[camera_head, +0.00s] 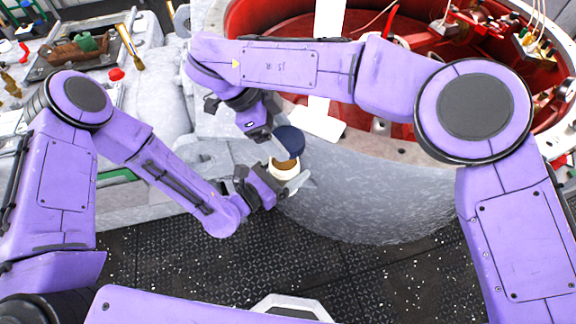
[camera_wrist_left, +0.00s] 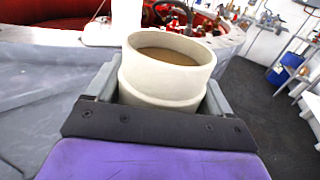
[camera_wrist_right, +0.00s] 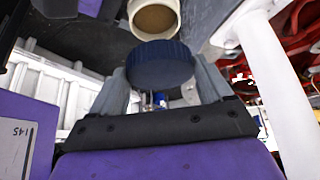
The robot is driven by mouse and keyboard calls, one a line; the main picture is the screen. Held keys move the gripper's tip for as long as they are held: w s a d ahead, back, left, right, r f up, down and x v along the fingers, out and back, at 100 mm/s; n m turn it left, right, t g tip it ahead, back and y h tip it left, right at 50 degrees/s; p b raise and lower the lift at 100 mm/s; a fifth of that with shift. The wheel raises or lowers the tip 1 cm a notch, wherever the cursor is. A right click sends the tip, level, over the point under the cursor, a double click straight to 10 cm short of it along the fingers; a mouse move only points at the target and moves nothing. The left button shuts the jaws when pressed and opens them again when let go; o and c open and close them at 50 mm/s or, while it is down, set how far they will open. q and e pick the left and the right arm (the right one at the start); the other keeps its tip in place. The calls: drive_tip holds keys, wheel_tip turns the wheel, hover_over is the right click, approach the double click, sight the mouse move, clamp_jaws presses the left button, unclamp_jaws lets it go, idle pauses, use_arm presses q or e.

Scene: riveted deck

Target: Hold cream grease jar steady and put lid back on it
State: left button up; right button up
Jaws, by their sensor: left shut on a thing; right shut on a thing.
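The cream grease jar (camera_head: 283,171) is held by my left gripper (camera_head: 283,186), whose fingers are shut around its sides. In the left wrist view the jar (camera_wrist_left: 166,80) is open at the top, with brown contents inside. The dark blue ribbed lid (camera_head: 290,141) is shut in my right gripper (camera_head: 270,137). In the right wrist view the lid (camera_wrist_right: 160,64) sits between the fingers, with the open jar mouth (camera_wrist_right: 155,18) just beyond it. In the head view the lid is just above the jar's far rim, overlapping it; whether they touch I cannot tell.
A large grey cylindrical housing (camera_head: 370,195) with a red interior (camera_head: 262,20) stands behind and right of the jar. Grey machinery (camera_head: 160,95) is at the left, with a red cap (camera_head: 116,74) on it. Dark textured floor (camera_head: 160,260) is below.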

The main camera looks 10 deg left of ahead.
sight(286, 164)
drive_tip(key=shift+f, duration=2)
drive_tip(key=shift+a, duration=0.3)
drive_tip(key=shift+f, duration=0.9)
drive_tip(key=shift+f, duration=0.55)
